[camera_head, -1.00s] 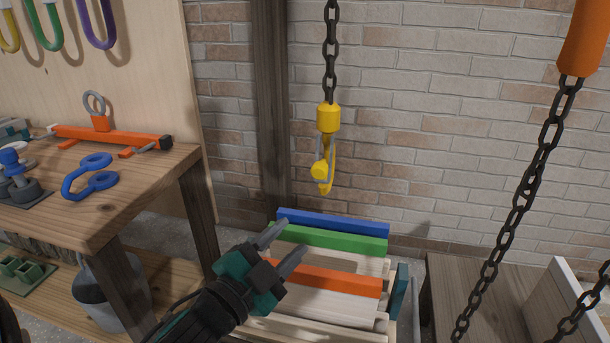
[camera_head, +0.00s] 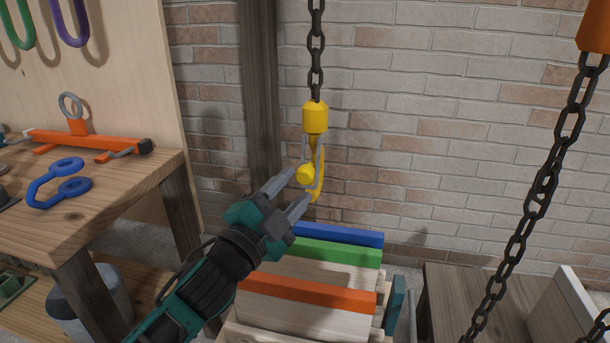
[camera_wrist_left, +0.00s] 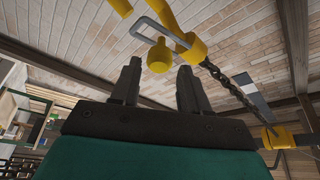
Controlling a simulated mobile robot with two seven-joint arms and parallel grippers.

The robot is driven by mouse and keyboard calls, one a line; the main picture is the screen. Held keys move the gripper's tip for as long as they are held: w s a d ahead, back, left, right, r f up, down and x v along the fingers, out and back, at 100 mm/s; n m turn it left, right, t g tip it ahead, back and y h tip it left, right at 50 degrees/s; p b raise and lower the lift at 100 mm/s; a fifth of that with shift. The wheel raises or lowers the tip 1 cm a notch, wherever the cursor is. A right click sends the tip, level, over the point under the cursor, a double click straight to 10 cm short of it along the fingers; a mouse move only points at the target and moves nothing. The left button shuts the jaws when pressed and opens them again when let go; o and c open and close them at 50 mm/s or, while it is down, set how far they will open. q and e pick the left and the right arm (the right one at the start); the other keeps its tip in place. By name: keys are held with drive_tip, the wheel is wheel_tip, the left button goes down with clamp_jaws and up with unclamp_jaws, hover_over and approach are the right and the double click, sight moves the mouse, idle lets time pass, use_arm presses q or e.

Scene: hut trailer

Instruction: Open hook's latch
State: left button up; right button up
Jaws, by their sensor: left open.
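A yellow hook (camera_head: 318,176) hangs upright from a dark chain by a yellow swivel block (camera_head: 315,117). A grey latch (camera_head: 319,150) with a round yellow knob (camera_head: 305,174) sits on the hook's left side. My left gripper (camera_head: 301,188) is open, with its fingertips just left of and below the knob. In the left wrist view, the knob (camera_wrist_left: 159,57) shows beyond and between the two open fingers (camera_wrist_left: 158,72), and the latch (camera_wrist_left: 150,28) runs beside it. Whether a finger touches the knob cannot be told. My right gripper is not in view.
Blue, green and orange-topped boards (camera_head: 310,292) lie stacked below the hook. A wooden workbench (camera_head: 105,207) with blue and orange items stands at left. Another chain (camera_head: 520,215) hangs at right. A brick wall (camera_head: 430,120) is behind.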

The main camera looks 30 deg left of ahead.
sight(304, 177)
use_arm(q)
drive_tip(key=shift+x, duration=2.45)
drive_tip(key=shift+c, duration=0.4)
clamp_jaws()
